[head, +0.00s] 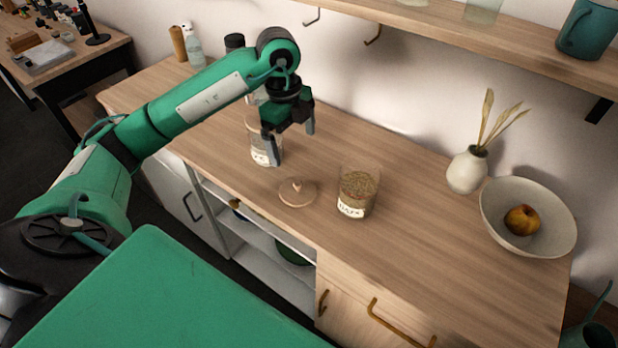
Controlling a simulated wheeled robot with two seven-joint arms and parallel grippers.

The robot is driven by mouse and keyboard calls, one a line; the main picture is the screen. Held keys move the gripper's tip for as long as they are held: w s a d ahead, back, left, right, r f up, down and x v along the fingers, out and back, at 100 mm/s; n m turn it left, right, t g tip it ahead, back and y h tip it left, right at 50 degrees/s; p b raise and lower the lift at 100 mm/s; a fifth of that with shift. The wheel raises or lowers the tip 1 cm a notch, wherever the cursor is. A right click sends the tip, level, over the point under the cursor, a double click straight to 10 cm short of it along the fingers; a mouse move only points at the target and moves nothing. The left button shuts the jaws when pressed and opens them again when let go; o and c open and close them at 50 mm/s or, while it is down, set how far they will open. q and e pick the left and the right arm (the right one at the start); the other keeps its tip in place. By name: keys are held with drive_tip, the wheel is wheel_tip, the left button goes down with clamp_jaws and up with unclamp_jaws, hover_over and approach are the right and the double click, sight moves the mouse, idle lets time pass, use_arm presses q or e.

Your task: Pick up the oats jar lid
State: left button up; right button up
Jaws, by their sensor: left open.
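The oats jar (357,193) is a clear glass jar with grainy contents and a white label, standing open on the wooden counter. A round wooden lid (297,192) with a small knob lies flat on the counter just left of the jar. My left gripper (290,145) is open, its fingers pointing down, above the counter and behind and slightly left of the lid. It is apart from the lid and appears empty. Another labelled jar (262,152) stands behind the left finger, partly hidden by it. My right gripper is out of view.
A white vase (467,170) with dried stems and a bowl (497,213) holding a fruit (521,219) stand at the right. A spray bottle (194,47) is at the back left. A wall shelf (450,30) with hooks runs above. The counter right of the jar is clear.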

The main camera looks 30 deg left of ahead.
use_arm(q)
hover_over(298, 183)
drive_tip(key=f, duration=0.3)
drive_tip(key=a+f, duration=0.1)
drive_tip(key=f, duration=0.1)
drive_tip(key=shift+f, duration=0.3)
drive_tip(key=f, duration=0.1)
drive_tip(key=f+p, duration=0.1)
drive_tip(key=f, duration=0.2)
drive_tip(key=shift+d+f+p, duration=0.1)
drive_tip(key=shift+d+p, duration=0.2)
wheel_tip(298, 183, down, 3)
drive_tip(key=shift+d+f, duration=0.1)
drive_tip(key=shift+c, duration=0.2)
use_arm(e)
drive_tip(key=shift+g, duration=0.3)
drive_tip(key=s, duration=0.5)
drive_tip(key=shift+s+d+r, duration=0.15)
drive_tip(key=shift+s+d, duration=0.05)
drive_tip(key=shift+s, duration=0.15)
